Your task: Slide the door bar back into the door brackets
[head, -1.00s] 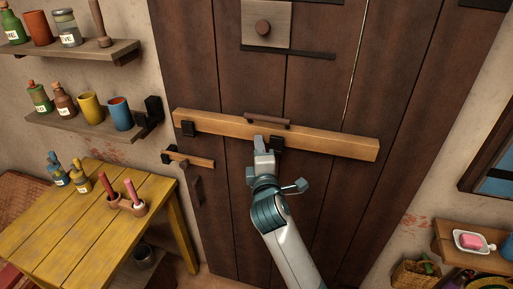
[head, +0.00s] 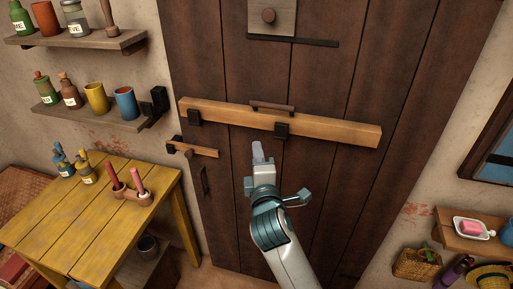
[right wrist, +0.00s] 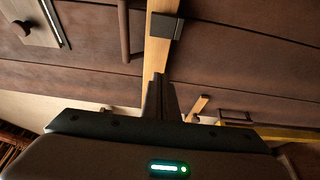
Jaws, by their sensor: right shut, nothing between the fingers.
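The wooden door bar (head: 335,133) lies across the dark plank door, tilted slightly in the picture. It sits in two black door brackets, the left bracket (head: 195,118) and the middle bracket (head: 281,130). Its left end is near the door's left edge, apart from the black wall bracket (head: 158,101). A brown handle (head: 272,108) shows at the bar's upper edge. My right gripper (head: 258,152) is shut and empty, just below the bar and left of the middle bracket. In the right wrist view the fingers (right wrist: 158,95) point along the bar (right wrist: 156,57). My left gripper is out of view.
A small wooden latch (head: 192,148) is below the bar's left end. A yellow table (head: 75,215) with bottles and a candle holder stands at left. Shelves (head: 85,118) with cups and bottles hang above it. A small shelf (head: 465,238) with a soap dish is at right.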

